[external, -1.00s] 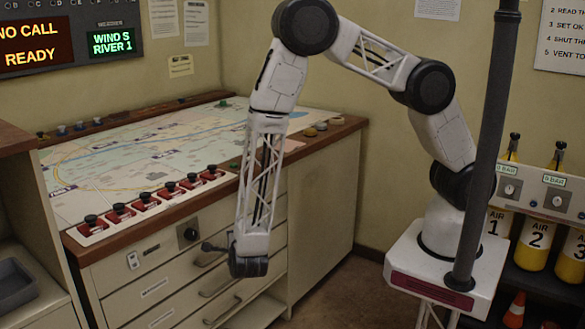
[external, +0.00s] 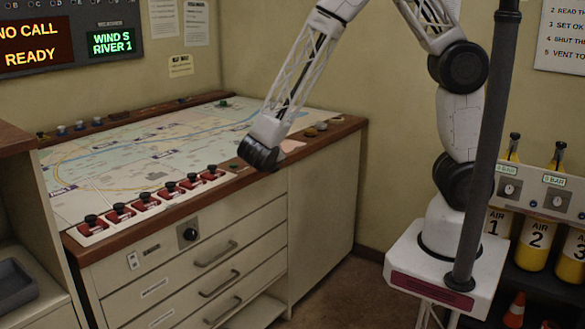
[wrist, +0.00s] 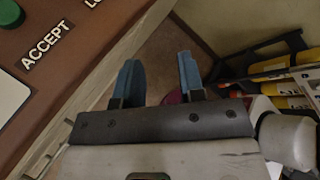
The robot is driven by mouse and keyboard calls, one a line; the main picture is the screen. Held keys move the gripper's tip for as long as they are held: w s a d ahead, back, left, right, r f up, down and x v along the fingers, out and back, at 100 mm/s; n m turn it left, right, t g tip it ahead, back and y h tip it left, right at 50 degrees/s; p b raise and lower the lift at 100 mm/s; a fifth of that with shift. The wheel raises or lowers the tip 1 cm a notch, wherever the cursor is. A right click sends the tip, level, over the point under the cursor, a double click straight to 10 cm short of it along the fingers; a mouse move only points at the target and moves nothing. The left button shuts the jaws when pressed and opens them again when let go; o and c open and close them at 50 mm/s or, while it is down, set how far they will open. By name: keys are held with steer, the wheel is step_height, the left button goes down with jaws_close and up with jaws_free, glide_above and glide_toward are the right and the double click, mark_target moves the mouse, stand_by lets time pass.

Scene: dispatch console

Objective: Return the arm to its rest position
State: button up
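My white arm rises from its base at the right and bends over toward the console. My gripper shows in the wrist view (wrist: 160,80) with its two blue fingers apart and nothing between them. In the external view the dark end of my gripper (external: 260,153) is at the front right edge of the console top (external: 130,150); its fingers cannot be made out there. In the wrist view the floor lies beyond the fingers, and the console edge with the word ACCEPT (wrist: 48,43) and a green button (wrist: 10,13) is at the left.
Several red switches with black knobs (external: 145,200) line the console's front edge. Drawers with handles (external: 215,254) are below. A dark upright pole (external: 485,150) stands in front of my base. Yellow air cylinders (external: 537,245) are at the right. Floor between console and base is clear.

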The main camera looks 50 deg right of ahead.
steer(key=s+d+r+m+g+y, duration=0.4)
steer(key=s+d+r+m+g, duration=0.1)
steer(key=s+d+r+m, duration=0.75)
steer(key=s+d+r+m+t+y, duration=0.1)
steer(key=s+d+r+m+y, duration=0.2)
steer(key=s+r+m, duration=0.2)
steer(key=s+d+r+m+t+y, duration=0.1)
steer(key=s+d+r+m+y, duration=0.2)
steer(key=s+m, duration=0.6)
steer(key=shift+d+r+m+t+y, duration=0.4)
steer(key=shift+r+m+y, duration=0.2)
steer(key=shift+r+m, duration=0.75)
steer(key=shift+s+f, duration=0.1)
steer(key=shift+f, duration=0.1)
